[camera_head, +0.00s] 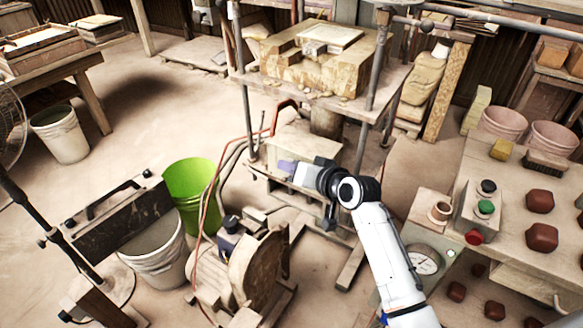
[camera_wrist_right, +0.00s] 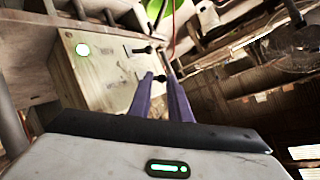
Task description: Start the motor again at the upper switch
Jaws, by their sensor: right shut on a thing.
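A pale control box (camera_head: 303,141) sits low under the press. One switch (camera_wrist_right: 143,49) stands clear of the fingers. The other switch (camera_wrist_right: 159,78) is between the purple fingertips of my right gripper (camera_wrist_right: 161,76), which are shut on it. I cannot tell from the tilted view which switch is the upper one. In the head view my right gripper (camera_head: 287,166) is at the box's near side, its tips small. My left gripper is not in view.
The press table (camera_head: 300,90) with its steel posts stands over the box. A green bucket (camera_head: 190,185) and a belt-wheel machine (camera_head: 255,270) stand to the left. A button box (camera_head: 465,215) sits on the right bench.

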